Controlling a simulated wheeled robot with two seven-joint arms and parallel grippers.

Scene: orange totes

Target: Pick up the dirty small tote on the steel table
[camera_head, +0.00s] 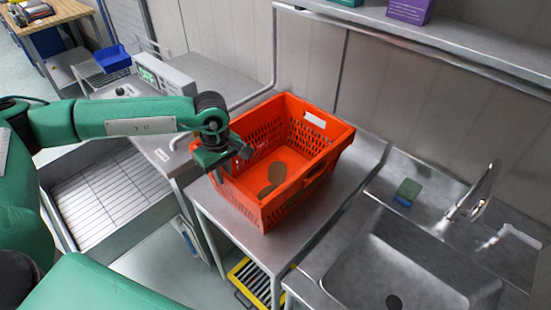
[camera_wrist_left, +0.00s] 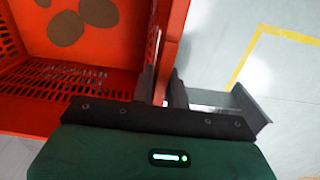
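The small orange-red tote (camera_head: 318,165) stands on the steel table (camera_head: 352,185). Its inside has brown patches, and a pale label is on its far wall. My left gripper (camera_head: 222,160) is at the tote's left near corner, pointing down at the rim. In the left wrist view, the gripper (camera_wrist_left: 166,85) has one dark finger inside the tote and one outside, close on both sides of the tote wall (camera_wrist_left: 180,25). The brown patches (camera_wrist_left: 68,28) show on the tote floor there. My right gripper is not in view.
A steel sink (camera_head: 400,265) with a tap (camera_head: 470,195) and a green-blue sponge (camera_head: 407,191) is at the right. A shelf (camera_head: 450,45) overhangs the back. A wire-rack basin (camera_head: 100,195) lies left, and a yellow crate (camera_head: 250,280) sits below the table.

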